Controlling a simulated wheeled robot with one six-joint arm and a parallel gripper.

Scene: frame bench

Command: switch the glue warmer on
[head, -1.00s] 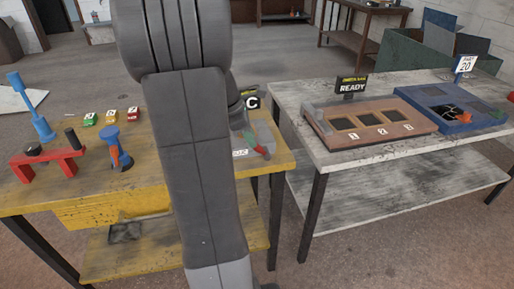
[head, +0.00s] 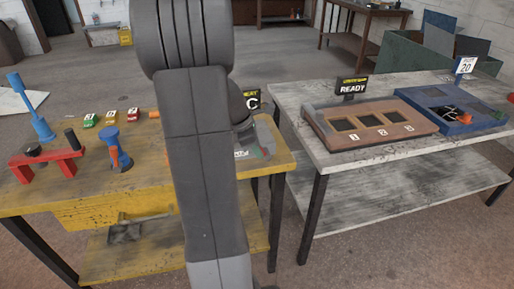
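I cannot tell for sure which thing is the glue warmer; none in view is readably labelled so. On the yellow bench (head: 95,200) stand a red frame with a black knob and black handle (head: 62,163), and a blue upright tool with an orange part (head: 115,150). A grey item with a red and a green part (head: 262,140) lies at the bench's right end, partly hidden by my arm.
A tall blue post (head: 40,115) and several small coloured numbered blocks (head: 112,119) stand on the yellow bench. On the pale bench (head: 350,158) at right lie a brown tray with square recesses (head: 318,119), a READY sign (head: 352,87) and a blue tray (head: 480,121).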

